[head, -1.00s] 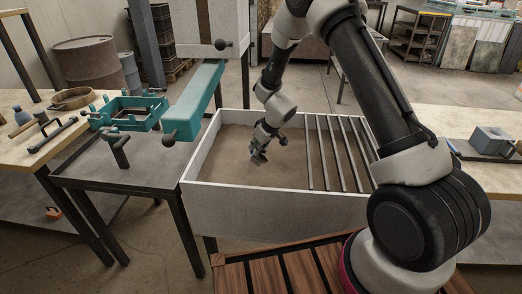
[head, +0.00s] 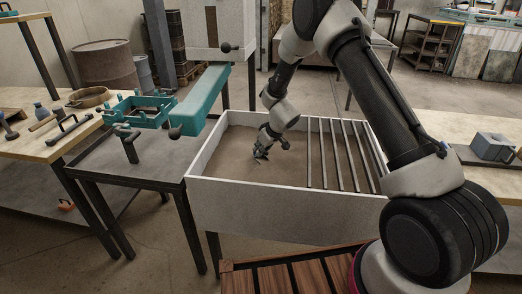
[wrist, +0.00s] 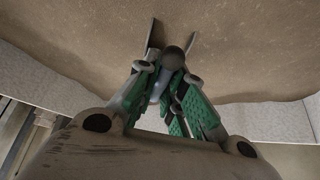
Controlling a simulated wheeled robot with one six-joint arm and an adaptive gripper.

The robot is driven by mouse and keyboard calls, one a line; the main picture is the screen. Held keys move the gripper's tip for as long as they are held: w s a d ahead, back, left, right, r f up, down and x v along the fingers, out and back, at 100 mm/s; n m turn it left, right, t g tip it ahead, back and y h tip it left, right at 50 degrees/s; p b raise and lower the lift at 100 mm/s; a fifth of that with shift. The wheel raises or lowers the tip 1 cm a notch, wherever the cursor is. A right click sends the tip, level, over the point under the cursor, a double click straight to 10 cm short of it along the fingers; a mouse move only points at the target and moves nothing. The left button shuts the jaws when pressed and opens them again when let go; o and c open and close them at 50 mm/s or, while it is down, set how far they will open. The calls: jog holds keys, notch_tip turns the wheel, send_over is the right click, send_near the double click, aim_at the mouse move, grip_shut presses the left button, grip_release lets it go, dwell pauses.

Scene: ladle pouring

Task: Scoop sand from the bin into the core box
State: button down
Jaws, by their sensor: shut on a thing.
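The sand bin (head: 280,207) is a large pale open box in the middle of the head view, with brown sand (head: 228,150) inside. My gripper (head: 262,152) is low over the sand in the bin's open left part. In the wrist view, my gripper (wrist: 168,80) is shut on a slim grey scoop (wrist: 160,86) with a dark rounded part between the green-padded fingers. Much of the scoop is hidden, and I cannot tell whether it holds sand. A teal open frame, apparently the core box (head: 150,122), sits on the dark table left of the bin.
A teal beam (head: 205,100) with dark knobs juts out between the core box and bin. A wooden table (head: 35,143) with hand tools stands left. A grey block (head: 492,147) sits on the right table.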

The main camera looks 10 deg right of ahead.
jog(key=shift+s+d+f, duration=0.45)
jog(key=shift+s+f, duration=0.05)
jog(key=shift+s, duration=0.15)
jog(key=shift+s+d+f, duration=0.4)
jog(key=shift+s+f, duration=0.1)
jog(key=shift+s, duration=0.1)
jog(key=shift+s+d+g+h, duration=0.3)
jog(key=shift+s+d, duration=0.25)
jog(key=shift+s, duration=0.3)
jog(key=shift+s+d+g+h, duration=0.2)
jog(key=shift+s+d+g, duration=0.1)
jog(key=shift+s+d, duration=0.4)
jog(key=shift+a+r, duration=0.1)
jog(key=shift+a, duration=0.05)
notch_tip(320, 180, up, 15)
jog(key=shift+r, duration=0.15)
jog(key=shift+s, duration=0.1)
